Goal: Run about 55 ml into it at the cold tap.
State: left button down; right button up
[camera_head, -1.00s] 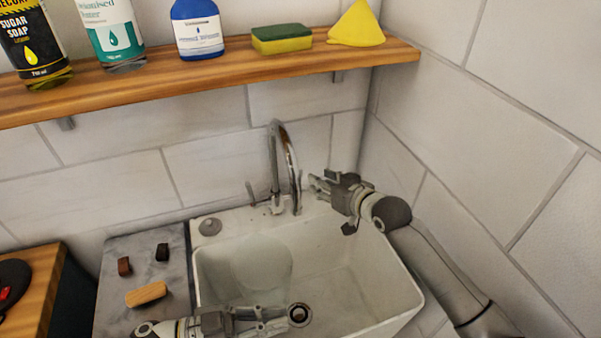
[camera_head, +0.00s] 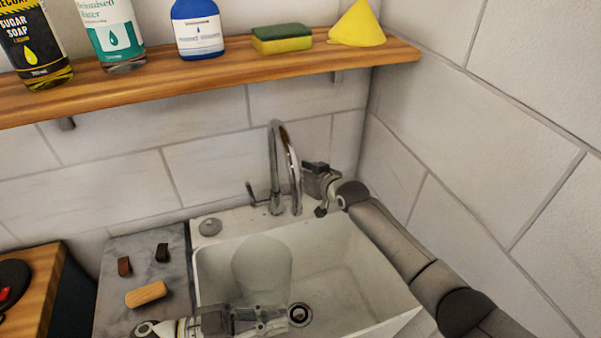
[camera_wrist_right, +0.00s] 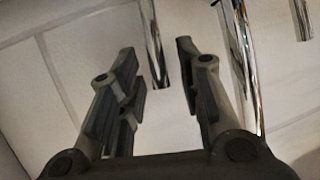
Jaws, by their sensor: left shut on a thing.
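A clear, pale vessel (camera_head: 262,262) is in the sink basin, below and a little left of the tap spout. My left gripper (camera_head: 268,322) is shut on its lower part. I cannot make out any water in it. The chrome tap (camera_head: 276,165) stands at the sink's back edge with a curved spout; a small lever (camera_head: 251,191) shows on its left.
The white sink (camera_head: 372,262) has a drain (camera_head: 300,314) at its front. A round grey knob (camera_head: 210,227) sits on its back left corner. A grey slab (camera_head: 120,290) on the left bears a wooden block (camera_head: 146,293) and two small dark pieces. A wooden shelf (camera_head: 220,88) with bottles hangs above.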

jog(key=shift+w, duration=0.1)
jog(key=shift+f, duration=0.1)
grip_shut()
dwell(0.6)
jog(key=s+t+y, duration=0.1)
jog(key=t, duration=0.1)
jog(key=s+d+f+n+t+y, duration=0.1)
jog(key=s+t, duration=0.1)
jog(key=s+f+t+y, duration=0.1)
jog(key=s+t+y, duration=0.1)
jog(key=t, duration=0.1)
jog(key=shift+d+n, duration=0.4)
jog(key=shift+s+f+y, duration=0.1)
jog(key=shift+s+y, duration=0.05)
jog(key=shift+y, duration=0.15)
dwell(0.6)
grip_release()
